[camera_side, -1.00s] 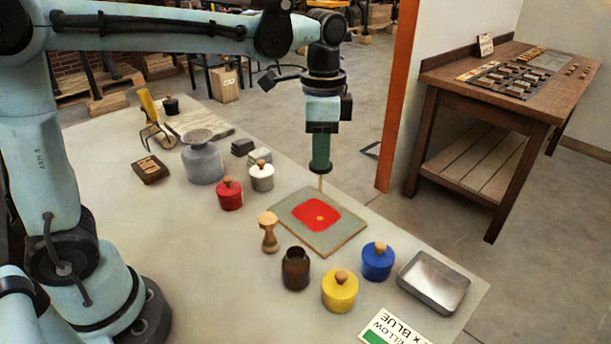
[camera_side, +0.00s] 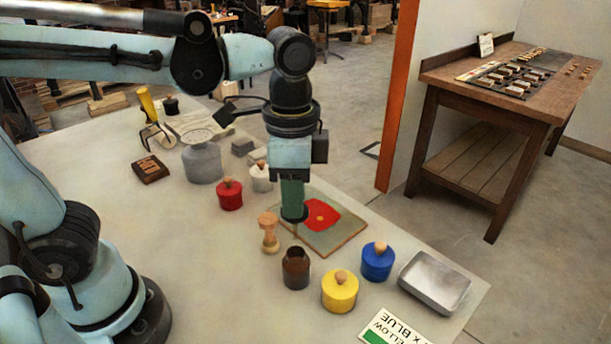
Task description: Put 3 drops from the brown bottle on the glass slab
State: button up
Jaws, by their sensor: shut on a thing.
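The brown bottle (camera_side: 296,272) stands upright and open near the front of the table. My gripper (camera_side: 293,212) points down above and slightly behind the bottle's mouth, over the slab's left edge in the picture. It is shut on a slim dropper-like thing, which hardly shows now below the green end. I cannot tell whether its tip touches the bottle.
A wooden muller-like piece (camera_side: 269,233) stands just left of my gripper. Yellow (camera_side: 340,293), blue (camera_side: 378,262), red (camera_side: 230,196) and white (camera_side: 262,179) lidded pots are close by. A metal tray (camera_side: 434,283) is at right. The table's left front is clear.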

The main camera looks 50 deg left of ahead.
aim_at(295, 232)
jog(key=shift+f, duration=4)
jog(key=shift+r, duration=4.45)
jog(key=shift+w, duration=0.15)
jog(key=shift+w+a, duration=0.2)
jog(key=shift+w, duration=0.15)
jog(key=w+a+f, duration=0.3)
jog(key=w+a, duration=0.5)
jog(key=w, duration=0.4)
notch_tip(295, 232, down, 6)
jog(key=shift+a, duration=0.35)
